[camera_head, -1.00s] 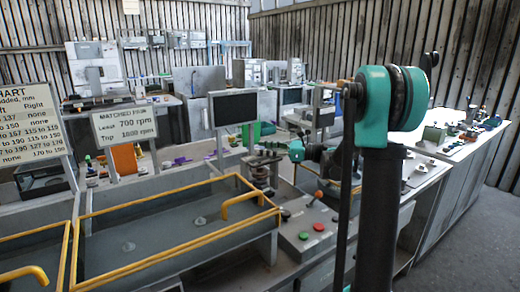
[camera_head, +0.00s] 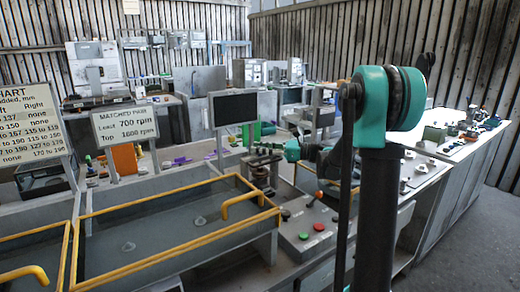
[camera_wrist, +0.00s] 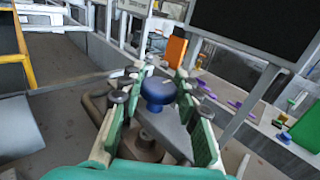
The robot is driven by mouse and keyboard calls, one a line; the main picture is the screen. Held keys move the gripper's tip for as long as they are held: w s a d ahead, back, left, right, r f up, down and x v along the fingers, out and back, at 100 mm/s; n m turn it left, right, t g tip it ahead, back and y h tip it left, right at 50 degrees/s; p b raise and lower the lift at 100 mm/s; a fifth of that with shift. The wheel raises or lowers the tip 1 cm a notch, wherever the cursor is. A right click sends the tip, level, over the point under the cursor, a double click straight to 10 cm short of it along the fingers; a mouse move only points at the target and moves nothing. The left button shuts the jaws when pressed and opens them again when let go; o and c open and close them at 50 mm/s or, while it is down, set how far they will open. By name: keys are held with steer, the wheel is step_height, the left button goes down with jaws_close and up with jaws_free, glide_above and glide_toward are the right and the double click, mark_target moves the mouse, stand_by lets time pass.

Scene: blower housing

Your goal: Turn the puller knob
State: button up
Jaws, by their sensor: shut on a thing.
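The puller knob (camera_wrist: 157,90) is blue and round-topped in the wrist view, on top of a brownish metal puller (camera_wrist: 143,143). My gripper (camera_wrist: 157,84) has its two green fingers on either side of the knob and is shut on it. In the head view the puller (camera_head: 261,172) stands beside the yellow-railed tray, and my gripper (camera_head: 268,151) reaches it from the right. The knob itself is too small to make out in the head view.
A yellow-railed tray (camera_head: 205,253) lies left of the puller. A control box (camera_head: 308,232) with red and green buttons is in front of it. A dark screen (camera_head: 234,107) and a "MATCHED PAIR" sign (camera_head: 124,124) stand behind.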

steer(key=shift+m+t, duration=0.4)
steer(key=shift+t, duration=0.2)
steer(key=m+t+h, duration=0.1)
steer(key=t, duration=0.1)
steer(key=m+t, duration=0.1)
steer(key=t, duration=0.1)
steer(key=shift+s+m+h, duration=0.15)
steer(key=shift+m+h, duration=0.25)
steer(key=m+t+h, duration=0.3)
steer(key=t, duration=0.1)
steer(key=shift+a, duration=0.15)
steer(key=m+t+h, duration=0.2)
steer(key=m+h, duration=0.1)
steer(key=m+t+h, duration=0.2)
steer(key=h, duration=0.2)
steer(key=shift+m+t+h, duration=0.3)
steer(key=shift+m, duration=0.1)
steer(key=o, duration=1.2)
